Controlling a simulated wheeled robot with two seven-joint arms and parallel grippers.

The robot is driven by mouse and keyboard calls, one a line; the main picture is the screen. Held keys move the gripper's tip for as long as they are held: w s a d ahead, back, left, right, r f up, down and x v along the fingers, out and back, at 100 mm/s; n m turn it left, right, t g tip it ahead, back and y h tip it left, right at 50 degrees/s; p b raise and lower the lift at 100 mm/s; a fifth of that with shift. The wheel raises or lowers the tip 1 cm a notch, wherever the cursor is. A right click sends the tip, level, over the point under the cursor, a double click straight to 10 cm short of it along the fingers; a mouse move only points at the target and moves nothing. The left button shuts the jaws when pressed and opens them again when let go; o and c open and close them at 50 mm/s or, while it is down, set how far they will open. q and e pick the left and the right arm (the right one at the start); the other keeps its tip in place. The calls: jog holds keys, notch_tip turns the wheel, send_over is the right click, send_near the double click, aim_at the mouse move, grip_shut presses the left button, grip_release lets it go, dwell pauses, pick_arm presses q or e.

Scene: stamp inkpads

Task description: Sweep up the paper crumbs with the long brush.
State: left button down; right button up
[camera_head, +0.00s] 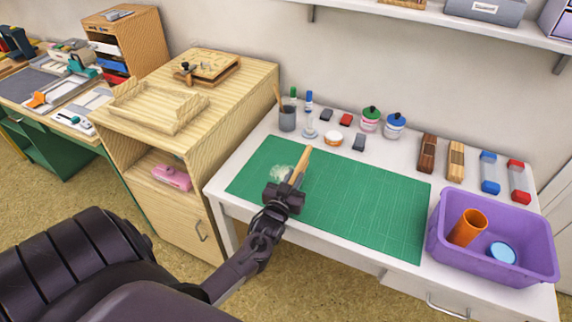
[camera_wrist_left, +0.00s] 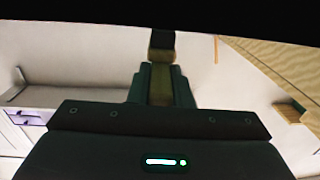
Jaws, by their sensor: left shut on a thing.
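My left gripper (camera_head: 290,188) is shut on the long brush (camera_head: 301,164), over the left part of the green cutting mat (camera_head: 370,205). The brush's pale wooden length sticks out beyond the fingers, tilted up and to the right. In the left wrist view the fingers (camera_wrist_left: 161,85) close on a brown strip of the brush (camera_wrist_left: 161,60). A whitish patch, seemingly the paper crumbs (camera_head: 281,172), lies on the mat just left of the brush. Single crumbs are too small to tell, and the gripper may hide some. My right gripper is not in view.
A purple bin (camera_head: 490,262) with an orange cup (camera_head: 468,227) and a blue round thing stands at the right. A brush pot (camera_head: 287,119), ink jars (camera_head: 394,125) and stamps line the back. A wooden cabinet (camera_head: 160,120) stands left. The mat's right part is clear.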

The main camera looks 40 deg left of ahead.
pick_arm(q)
jog(key=shift+w+d+r, duration=0.15)
jog(key=shift+d, duration=0.3)
jog(key=shift+s+d+r+p, duration=0.1)
jog(key=shift+s+d+p, duration=0.05)
jog(key=shift+s+p, duration=0.4)
jog(key=shift+s+a, duration=0.1)
jog(key=shift+a, duration=0.15)
jog(key=shift+s+a, duration=0.2)
jog(key=shift+a, duration=0.9)
jog(key=shift+s+a+r+p, duration=0.1)
jog(key=shift+s+a+p, duration=0.15)
jog(key=shift+a, duration=0.85)
jog(key=shift+s+a+p, duration=0.15)
jog(key=shift+s+a, duration=0.15)
jog(key=shift+a, duration=0.75)
jog(key=shift+s+a+r, duration=0.1)
jog(key=shift+s+a, duration=0.15)
jog(key=shift+a, duration=0.8)
jog(key=shift+s+a, duration=0.25)
jog(key=shift+a, duration=0.8)
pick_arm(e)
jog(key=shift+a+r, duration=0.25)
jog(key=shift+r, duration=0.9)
pick_arm(q)
notch_tip(320, 180, up, 6)
jog(key=p, duration=0.6)
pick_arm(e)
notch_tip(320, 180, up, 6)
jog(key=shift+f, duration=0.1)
